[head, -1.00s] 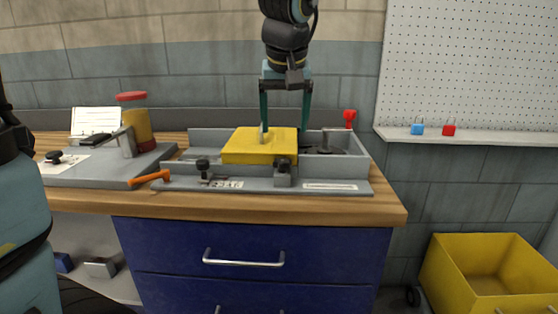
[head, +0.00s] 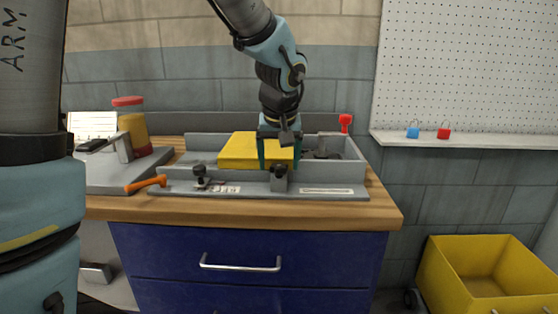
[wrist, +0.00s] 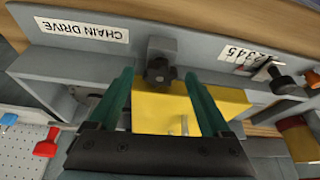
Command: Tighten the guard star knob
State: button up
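The guard star knob (head: 280,170) is dark and lobed, on a grey block at the front edge of the yellow guard (head: 236,152). In the wrist view the star knob (wrist: 160,72) shows in the middle, against its block. My gripper (head: 279,164) is low over the front of the guard, fingers pointing down. In the wrist view my gripper (wrist: 159,78) is open, with a green finger on each side of the knob and a visible gap on both sides. I cannot tell whether the fingertips reach the knob's depth.
Another dark knob (head: 200,171) stands left on the grey fixture's front plate, near an orange handle (head: 146,184). A red knob (head: 346,122) stands at the back right. A red-lidded jar (head: 131,125) is at the left. A plate reads "CHAIN DRIVE" (wrist: 82,32).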

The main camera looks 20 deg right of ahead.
grip_shut()
dwell(0.5)
jog(key=shift+r, duration=0.1)
jog(key=m+p, duration=0.1)
jog(key=p, duration=0.1)
jog(key=m+p, duration=0.1)
jog(key=p, duration=0.1)
jog(key=m+g+h+p, duration=0.1)
jog(key=m+p, duration=0.1)
jog(key=shift+w+a+r, duration=0.1)
jog(key=shift+a+r, duration=0.15)
jog(key=m+p, duration=0.1)
jog(key=p, duration=0.1)
jog(key=shift+m+h+p, duration=0.3)
jog(key=shift+p, duration=0.05)
jog(key=shift+f+g+p, duration=0.2)
jog(key=shift+g+p, duration=0.1)
jog(key=shift+p, duration=0.15)
jog(key=shift+w+f+m, duration=0.1)
jog(key=shift+m, duration=0.3)
jog(key=shift+o, duration=0.2)
grip_release()
